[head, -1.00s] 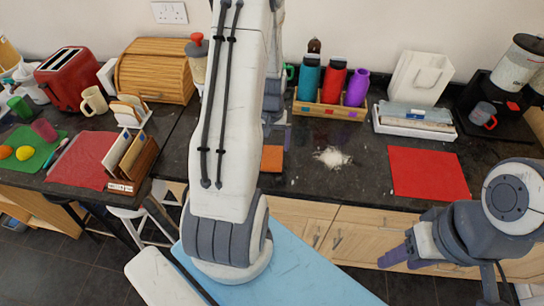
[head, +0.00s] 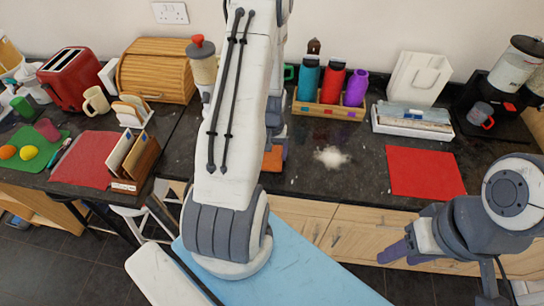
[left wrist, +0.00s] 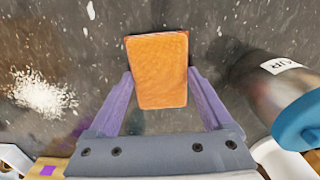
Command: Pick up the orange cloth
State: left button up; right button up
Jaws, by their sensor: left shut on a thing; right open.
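The orange cloth (left wrist: 158,70) is a small, thick rectangular block in the left wrist view. It lies between the two purple fingers of my left gripper (left wrist: 164,88), which is shut on it. In the head view the orange cloth (head: 272,160) shows only partly, beside my left arm, which hides most of my left gripper (head: 276,148). I cannot tell whether the cloth is clear of the counter. My right gripper (head: 399,254) is open and empty in front of the cabinets at the lower right.
White powder (head: 332,158) is spilled on the dark counter beside the cloth. A wooden rack (head: 327,108) with bottles stands behind it. A red mat (head: 426,172) lies to the right. In the left wrist view, a dark cylinder with a blue end (left wrist: 275,90) is close on the right.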

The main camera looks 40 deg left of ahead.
aim_at(275, 157)
pick_arm(q)
jog(key=shift+r, duration=0.1)
jog(key=shift+r+b, duration=0.3)
jog(key=shift+r, duration=0.15)
jog(key=r, duration=0.1)
jog(key=d+r+b, duration=0.1)
jog(key=r, duration=0.1)
jog(key=shift+w+r+b, duration=0.15)
jog(key=shift+r+b, duration=0.05)
jog(key=shift+b, duration=0.1)
jog(key=w+d+r+b, duration=0.1)
jog(key=d+r+b, duration=0.1)
jog(key=d+r, duration=0.4)
jog(key=d, duration=0.4)
jog(key=shift+w+d+r, duration=0.2)
jog(key=shift+d+r, duration=0.1)
